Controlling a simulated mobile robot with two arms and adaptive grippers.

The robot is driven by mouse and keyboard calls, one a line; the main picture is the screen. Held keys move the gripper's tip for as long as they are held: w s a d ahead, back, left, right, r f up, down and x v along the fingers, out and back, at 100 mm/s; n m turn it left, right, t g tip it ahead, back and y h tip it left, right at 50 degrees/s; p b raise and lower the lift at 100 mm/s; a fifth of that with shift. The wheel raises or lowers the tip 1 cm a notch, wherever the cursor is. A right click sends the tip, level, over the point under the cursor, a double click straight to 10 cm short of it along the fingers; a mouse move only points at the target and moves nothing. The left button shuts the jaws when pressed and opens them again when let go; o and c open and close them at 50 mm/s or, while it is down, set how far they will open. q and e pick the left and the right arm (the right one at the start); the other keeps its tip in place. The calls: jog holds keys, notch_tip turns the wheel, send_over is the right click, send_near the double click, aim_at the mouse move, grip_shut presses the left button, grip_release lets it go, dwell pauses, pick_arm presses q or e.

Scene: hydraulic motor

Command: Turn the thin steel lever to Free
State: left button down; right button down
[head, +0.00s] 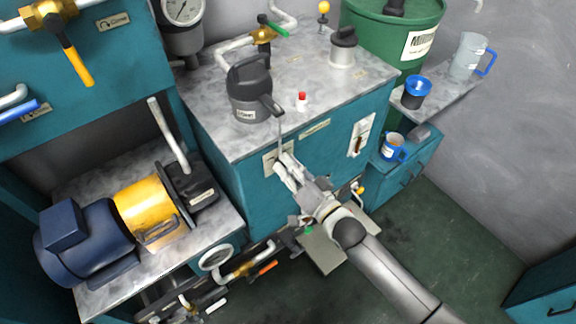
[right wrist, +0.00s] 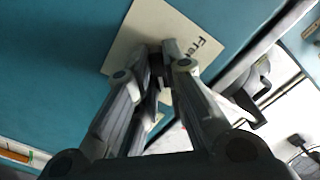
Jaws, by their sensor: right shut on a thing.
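The thin steel lever (head: 280,132) shows in the head view as a narrow upright rod on the front of the teal cabinet, just above my gripper. Its pale label plate (head: 270,160) is on the cabinet front; in the right wrist view the plate (right wrist: 140,35) carries lettering that begins "Fre". My right gripper (head: 284,165) is at the plate, its fingers shut on the lever. In the right wrist view the fingertips (right wrist: 165,55) meet in front of the plate and hide most of the lever's base. My left gripper is not in view.
A dark grey can (head: 250,95) and a red-capped item (head: 302,100) stand on the worktop (head: 300,75) close above the lever. Another handle on a white plate (head: 361,135) is to the right. Pipes and valves (head: 245,272) run below.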

jog(key=shift+r+n, duration=0.1)
jog(key=shift+n, duration=0.2)
jog(key=shift+s+a+r+n+p, duration=0.15)
jog(key=shift+n+p, duration=0.4)
jog(key=shift+n, duration=3.75)
jog(key=shift+w+a+f+n+p, duration=0.1)
jog(key=shift+n+p, duration=0.45)
jog(key=shift+n, duration=3.75)
jog(key=c, duration=1.5)
grip_release()
